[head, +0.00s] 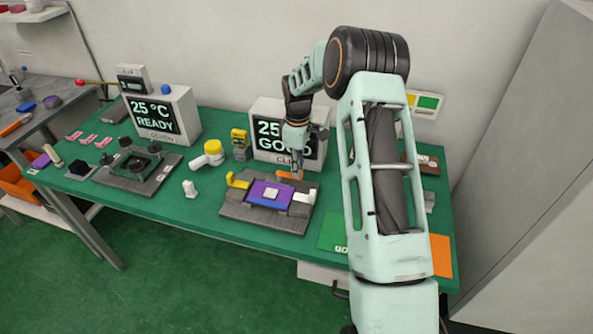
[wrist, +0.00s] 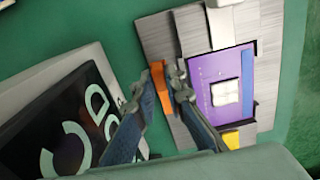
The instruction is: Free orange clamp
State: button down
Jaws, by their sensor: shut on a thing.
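The orange clamp (wrist: 161,89) is an upright-looking bar at the edge of a grey metal fixture plate (wrist: 162,40). In the head view the orange clamp (head: 288,175) shows at the back edge of the fixture plate (head: 236,212). My gripper (wrist: 155,88) is shut on the orange clamp, with one finger on each side of it. In the head view my gripper (head: 297,174) reaches down to the clamp from behind. A purple board (wrist: 209,100) with a pale square chip (wrist: 226,96) lies on the plate. A yellow clamp (head: 237,181) and a white clamp (head: 303,197) are beside the board.
A second box reading READY (head: 153,115) and a dark fixture (head: 135,170) are further left. A green card (head: 334,232) lies right of the plate.

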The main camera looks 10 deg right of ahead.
jog(key=shift+w+d, duration=0.1)
dwell(0.4)
jog(key=c, duration=2)
grip_release()
jog(key=shift+o, duration=0.2)
notch_tip(320, 180, up, 12)
jog(key=shift+r, duration=0.1)
